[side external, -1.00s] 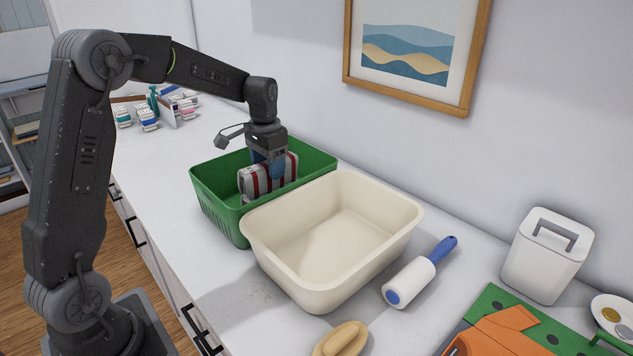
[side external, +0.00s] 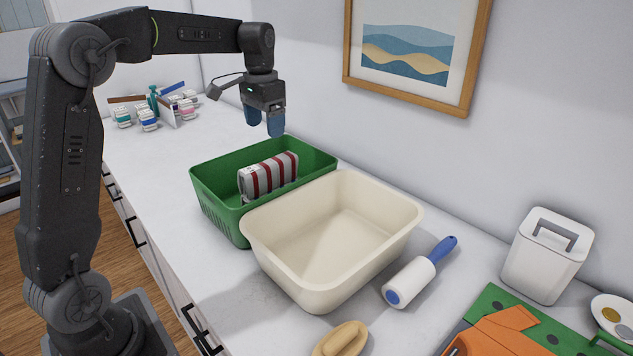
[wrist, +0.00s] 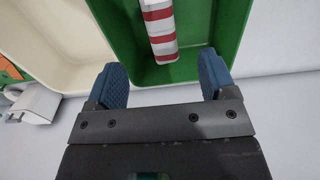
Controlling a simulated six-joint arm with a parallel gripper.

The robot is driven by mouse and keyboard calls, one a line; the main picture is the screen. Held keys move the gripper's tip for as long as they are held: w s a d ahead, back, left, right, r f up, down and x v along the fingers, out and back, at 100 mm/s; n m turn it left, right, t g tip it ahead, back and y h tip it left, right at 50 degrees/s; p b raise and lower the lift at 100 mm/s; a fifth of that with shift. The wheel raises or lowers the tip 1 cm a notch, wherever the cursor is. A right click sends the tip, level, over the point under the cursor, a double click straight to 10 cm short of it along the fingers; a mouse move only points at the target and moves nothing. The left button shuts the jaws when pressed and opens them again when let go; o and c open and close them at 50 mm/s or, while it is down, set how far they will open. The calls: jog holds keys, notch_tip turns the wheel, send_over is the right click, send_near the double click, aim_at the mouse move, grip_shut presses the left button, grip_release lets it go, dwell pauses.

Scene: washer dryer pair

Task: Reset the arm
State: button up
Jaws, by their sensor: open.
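My gripper (side external: 264,124) is open and empty, raised above the green basket (side external: 222,217). Its blue fingertips point down, and in the wrist view my gripper (wrist: 164,78) shows its two fingers wide apart. A red-and-white striped packet (side external: 268,177) lies inside the green basket, below and apart from the fingers. The packet also shows between and beyond the fingers in the wrist view (wrist: 161,30). Its far end is cut off there.
An empty cream tub (side external: 330,290) stands beside the basket. A lint roller (side external: 412,281), a tan brush (side external: 340,340), a white canister (side external: 545,262) and an orange garment (side external: 505,335) are to the right. Small boxes (side external: 150,118) stand at the back left. A framed picture (side external: 410,45) hangs on the wall.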

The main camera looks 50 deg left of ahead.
notch_tip(320, 180, up, 3)
jog(key=shift+r, duration=0.2)
jog(key=shift+s+d, duration=0.1)
jog(key=s+d+r+t, duration=0.1)
jog(key=s+d+t, duration=0.2)
jog(key=s+d, duration=0.9)
jog(key=s+d+f+t, duration=0.1)
jog(key=s+d+f, duration=0.1)
jog(key=s, duration=0.3)
jog(key=s+d+f+t, duration=0.1)
jog(key=s+d+f, duration=0.2)
jog(key=s, duration=0.3)
jog(key=shift+f+t, duration=0.3)
jog(key=shift+f, duration=0.5)
